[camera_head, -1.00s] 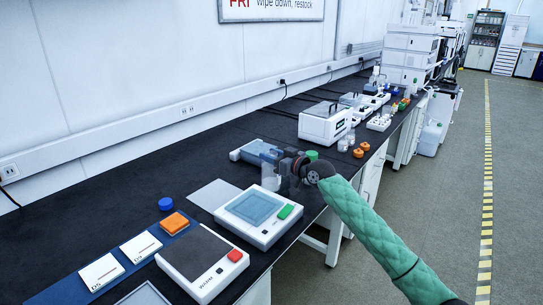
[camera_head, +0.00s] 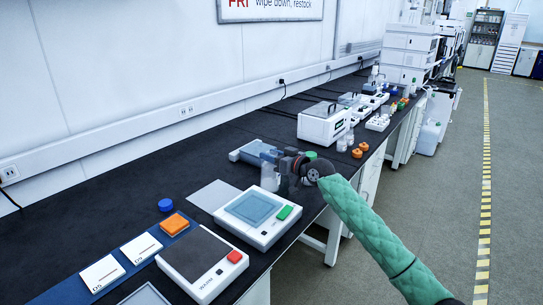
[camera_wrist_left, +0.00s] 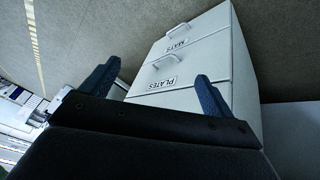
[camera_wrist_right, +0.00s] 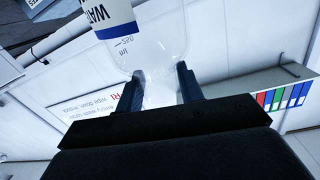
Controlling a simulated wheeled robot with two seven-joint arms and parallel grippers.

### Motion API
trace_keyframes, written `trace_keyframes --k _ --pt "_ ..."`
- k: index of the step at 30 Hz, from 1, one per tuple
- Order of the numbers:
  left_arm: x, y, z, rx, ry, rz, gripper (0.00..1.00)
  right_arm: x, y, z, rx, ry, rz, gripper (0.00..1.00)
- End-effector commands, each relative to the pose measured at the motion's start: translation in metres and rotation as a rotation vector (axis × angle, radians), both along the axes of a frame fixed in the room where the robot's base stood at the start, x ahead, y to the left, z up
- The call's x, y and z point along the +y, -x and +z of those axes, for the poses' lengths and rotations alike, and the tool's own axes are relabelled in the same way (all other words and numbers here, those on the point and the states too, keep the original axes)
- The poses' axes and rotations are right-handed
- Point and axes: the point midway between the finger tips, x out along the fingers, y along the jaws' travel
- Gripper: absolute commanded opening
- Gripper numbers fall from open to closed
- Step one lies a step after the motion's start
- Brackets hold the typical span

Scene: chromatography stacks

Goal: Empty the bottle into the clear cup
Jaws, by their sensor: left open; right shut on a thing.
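My right gripper (camera_head: 288,172) is above the bench, just beyond the device with the blue pad. In the right wrist view its fingers (camera_wrist_right: 160,90) are shut on the clear, narrowing part of a bottle (camera_wrist_right: 150,45), which has a white and blue label and a volume mark. In the head view a clear vessel (camera_head: 268,178) shows just left of this gripper. I cannot tell there whether it is the bottle or the clear cup, or its exact tilt. My left gripper (camera_wrist_left: 155,90) is open and empty, seen only in its wrist view, with drawers beyond it.
The blue-pad device (camera_head: 255,208) and a dark-topped device (camera_head: 200,255) stand along the bench's front edge. A blue-grey device (camera_head: 257,152), a green cap (camera_head: 311,155) and orange pieces (camera_head: 357,153) are close by. A blue cap (camera_head: 166,204) lies left. Bench toward the wall is clear.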

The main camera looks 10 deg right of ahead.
Motion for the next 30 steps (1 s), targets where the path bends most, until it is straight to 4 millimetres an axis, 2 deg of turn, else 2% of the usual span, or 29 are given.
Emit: trace_keyframes --k 18,30 --pt "0.009 0.006 0.030 0.029 -0.019 -0.002 0.88 -0.004 -0.004 0.003 0.046 -0.041 0.001 0.00" --pt "0.022 0.010 0.040 0.061 -0.049 0.006 0.88 -0.008 -0.010 0.002 0.099 -0.085 0.001 0.00"
